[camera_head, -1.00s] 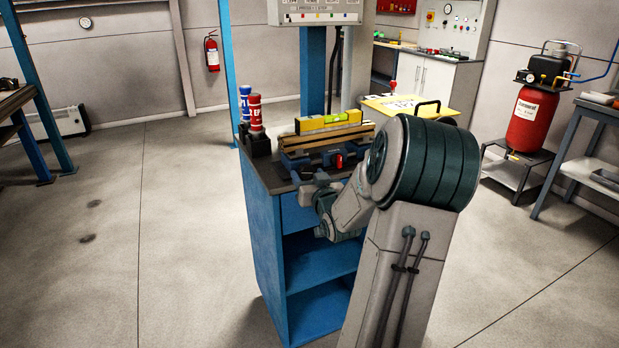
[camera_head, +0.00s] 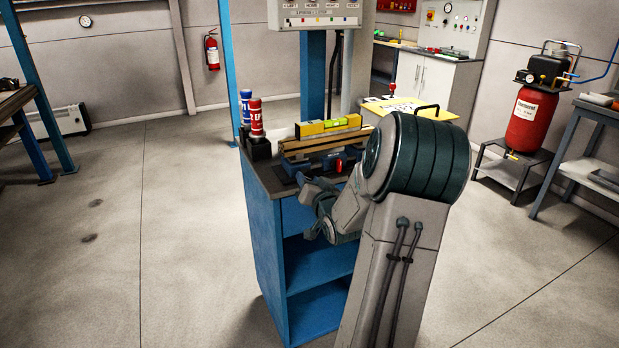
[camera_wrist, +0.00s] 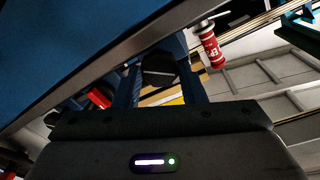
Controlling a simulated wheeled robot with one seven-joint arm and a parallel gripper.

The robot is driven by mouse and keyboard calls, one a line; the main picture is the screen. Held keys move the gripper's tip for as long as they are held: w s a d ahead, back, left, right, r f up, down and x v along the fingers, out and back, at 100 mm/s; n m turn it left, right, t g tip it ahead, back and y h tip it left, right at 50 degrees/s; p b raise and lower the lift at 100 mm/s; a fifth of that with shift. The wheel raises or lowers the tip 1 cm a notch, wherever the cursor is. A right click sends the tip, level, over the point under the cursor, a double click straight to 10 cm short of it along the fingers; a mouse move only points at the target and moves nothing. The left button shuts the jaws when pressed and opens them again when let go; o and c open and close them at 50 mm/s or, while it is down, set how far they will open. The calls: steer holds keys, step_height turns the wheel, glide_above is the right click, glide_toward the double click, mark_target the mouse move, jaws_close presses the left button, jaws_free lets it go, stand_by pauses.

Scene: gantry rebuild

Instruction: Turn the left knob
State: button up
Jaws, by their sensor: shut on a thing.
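The fixture (camera_head: 325,160) is a blue-based vise-like unit on top of a blue cabinet. A black knob (camera_wrist: 158,70) sits between the two blue fingers of my gripper (camera_wrist: 158,62) in the wrist view. The fingers are closed on its sides. A red knob (camera_wrist: 98,97) lies to its left in that view; it also shows on the fixture's front in the head view (camera_head: 338,164). In the head view my gripper (camera_head: 306,184) is at the fixture's left front, and the black knob is hidden there.
A red tube (camera_head: 256,117) and a blue tube (camera_head: 245,105) stand at the cabinet's back left. A yellow level (camera_head: 328,125) lies on the fixture. The blue cabinet (camera_head: 263,225) has open shelves below. Floor to its left is clear.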

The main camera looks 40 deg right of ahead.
stand_by(0.3)
steer(key=o, duration=1)
steer(key=v, duration=1.4)
steer(key=shift+w, duration=0.15)
